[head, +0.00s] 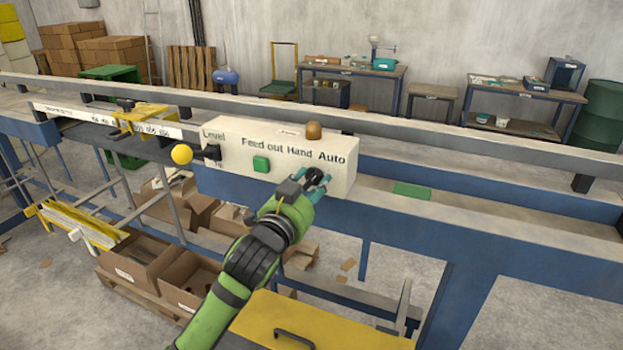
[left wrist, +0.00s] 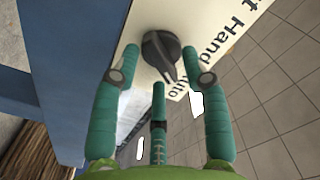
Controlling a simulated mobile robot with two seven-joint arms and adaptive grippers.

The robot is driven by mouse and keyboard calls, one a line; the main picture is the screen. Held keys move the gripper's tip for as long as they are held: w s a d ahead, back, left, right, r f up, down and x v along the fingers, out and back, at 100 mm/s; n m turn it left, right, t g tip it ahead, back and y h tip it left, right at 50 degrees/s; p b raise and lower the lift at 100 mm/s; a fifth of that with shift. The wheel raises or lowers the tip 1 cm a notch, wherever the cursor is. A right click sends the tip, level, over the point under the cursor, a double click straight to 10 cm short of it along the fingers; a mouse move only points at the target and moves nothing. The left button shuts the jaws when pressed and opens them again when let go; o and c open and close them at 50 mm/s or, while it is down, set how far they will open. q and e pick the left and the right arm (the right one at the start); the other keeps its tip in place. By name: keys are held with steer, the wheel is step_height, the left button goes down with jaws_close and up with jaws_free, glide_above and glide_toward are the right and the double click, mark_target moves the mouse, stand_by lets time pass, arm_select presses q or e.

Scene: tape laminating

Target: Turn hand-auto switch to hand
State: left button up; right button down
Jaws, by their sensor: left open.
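The hand-auto switch is a round black knob (left wrist: 162,52) with a raised grip, on the front of a cream control box (head: 225,150). In the left wrist view its grip points down and slightly right, toward the "Auto" lettering. In the head view the knob (head: 312,178) is partly hidden by my fingers. My left gripper (head: 316,182) is open at the box's lower right. In the left wrist view its fingers (left wrist: 160,68) lie around the knob, one on each side and a third below; contact cannot be told. My right gripper is not in view.
The box also carries a green button (head: 261,164), a brown knob on top (head: 314,130) and a yellow-ball lever (head: 182,154) at its left. A blue machine frame (head: 420,230) runs below. A yellow lid with a handle (head: 310,325) is in front.

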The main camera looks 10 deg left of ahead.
arm_select(q)
steer(key=shift+w, duration=0.25)
jaws_close()
